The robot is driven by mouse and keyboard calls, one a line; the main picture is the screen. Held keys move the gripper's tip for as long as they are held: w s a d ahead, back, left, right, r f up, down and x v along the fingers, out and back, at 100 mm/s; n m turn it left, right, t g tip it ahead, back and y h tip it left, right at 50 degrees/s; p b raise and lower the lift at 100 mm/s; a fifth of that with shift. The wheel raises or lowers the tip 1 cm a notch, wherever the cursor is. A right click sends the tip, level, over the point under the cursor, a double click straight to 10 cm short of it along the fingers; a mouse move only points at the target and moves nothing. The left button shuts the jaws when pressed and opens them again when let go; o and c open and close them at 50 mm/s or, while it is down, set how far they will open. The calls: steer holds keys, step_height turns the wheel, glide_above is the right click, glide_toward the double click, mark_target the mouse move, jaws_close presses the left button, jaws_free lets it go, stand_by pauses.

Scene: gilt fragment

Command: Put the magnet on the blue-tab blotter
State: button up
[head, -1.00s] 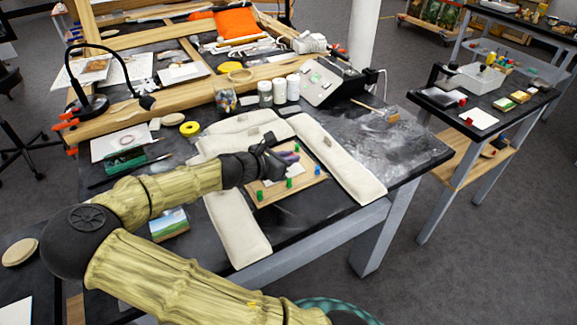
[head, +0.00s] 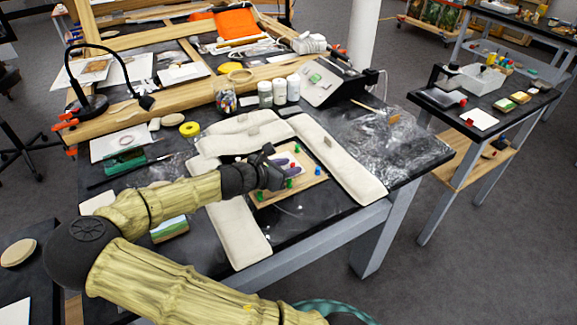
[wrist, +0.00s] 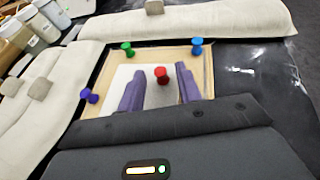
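A red pin-shaped piece (wrist: 162,75), likely the magnet, stands on white paper (wrist: 122,78) on a wooden board (wrist: 228,54); it also shows in the head view (head: 291,166). My gripper (wrist: 160,68) is open, its two purple fingers either side of the red piece, with a gap to each. Whether the fingertips are level with it, I cannot tell. A green pin (wrist: 127,48), a blue pin (wrist: 197,46) and a violet pin (wrist: 89,96) stand toward the board's edges. I cannot make out a blue-tab blotter in either view.
Pale padded strips (head: 340,160) surround much of the board. White jars (head: 279,91), a grey sloped box (head: 328,82) and a black lamp (head: 92,98) stand behind. A side table (head: 500,108) at right holds small coloured items. Crumpled clear film (head: 405,145) covers the table's right.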

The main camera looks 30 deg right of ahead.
steer(key=p+v, duration=0.1)
steer(key=v, duration=1)
steer(key=shift+s+a, duration=0.15)
steer(key=shift+a, duration=0.1)
steer(key=shift+f, duration=0.1)
